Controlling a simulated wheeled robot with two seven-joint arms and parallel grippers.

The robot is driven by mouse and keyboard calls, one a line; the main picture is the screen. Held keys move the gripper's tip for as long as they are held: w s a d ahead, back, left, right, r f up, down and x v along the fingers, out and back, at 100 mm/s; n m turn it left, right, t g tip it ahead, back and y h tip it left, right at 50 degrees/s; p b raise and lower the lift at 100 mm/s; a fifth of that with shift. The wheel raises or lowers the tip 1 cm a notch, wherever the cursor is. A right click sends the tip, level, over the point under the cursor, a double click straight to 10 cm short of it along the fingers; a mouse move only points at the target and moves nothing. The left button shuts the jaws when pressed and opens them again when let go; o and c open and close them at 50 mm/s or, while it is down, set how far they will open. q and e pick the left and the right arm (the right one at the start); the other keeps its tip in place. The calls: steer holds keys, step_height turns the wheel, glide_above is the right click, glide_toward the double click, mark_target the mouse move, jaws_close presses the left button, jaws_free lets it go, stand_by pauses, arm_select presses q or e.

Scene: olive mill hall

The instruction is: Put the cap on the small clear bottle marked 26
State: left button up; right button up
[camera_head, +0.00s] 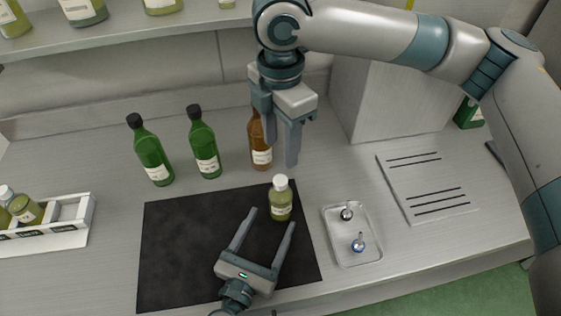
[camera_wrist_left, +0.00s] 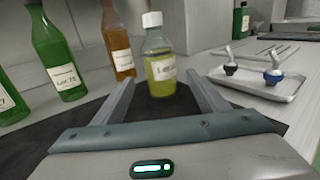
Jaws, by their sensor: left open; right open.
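The small clear bottle (camera_head: 281,206) with yellow-green contents stands upright at the right back of the dark mat. A white cap (camera_head: 281,182) sits on its neck; I cannot tell how firmly. In the left wrist view the bottle (camera_wrist_left: 160,75) carries a "Lot" label whose number is hard to read, and the cap (camera_wrist_left: 152,19) shows on top. My left gripper (camera_head: 271,217) is open and low over the mat, its fingers pointing at the bottle, with no visible grip on it. My right gripper (camera_head: 281,150) is open and empty, pointing down above and behind the bottle.
A brown bottle (camera_head: 260,150) and two green bottles (camera_head: 204,150) stand behind the dark mat (camera_head: 180,240). A metal tray (camera_head: 345,257) with two small stoppers lies right of it. A slotted plate (camera_head: 425,185) is farther right, a white rack (camera_head: 75,231) far left.

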arm_select(q)
steer(key=b+v, duration=0.1)
steer(key=v, duration=0.2)
steer(key=b+v, duration=0.2)
steer(key=v, duration=0.2)
steer(key=b+v, duration=0.1)
steer(key=v, duration=0.3)
steer(key=shift+s+f+b, duration=0.1)
steer(key=shift+f+b, duration=0.2)
steer(key=shift+b, duration=0.1)
arm_select(e)
glide_above(280, 180)
step_height(280, 180, down, 5)
steer(key=shift+f, duration=0.15)
arm_select(q)
steer(key=shift+s+a+r+b, duration=0.25)
steer(key=shift+s+a+b, duration=0.1)
steer(key=shift+s, duration=0.4)
arm_select(e)
steer(key=shift+f, duration=0.3)
arm_select(q)
steer(key=shift+s, duration=0.15)
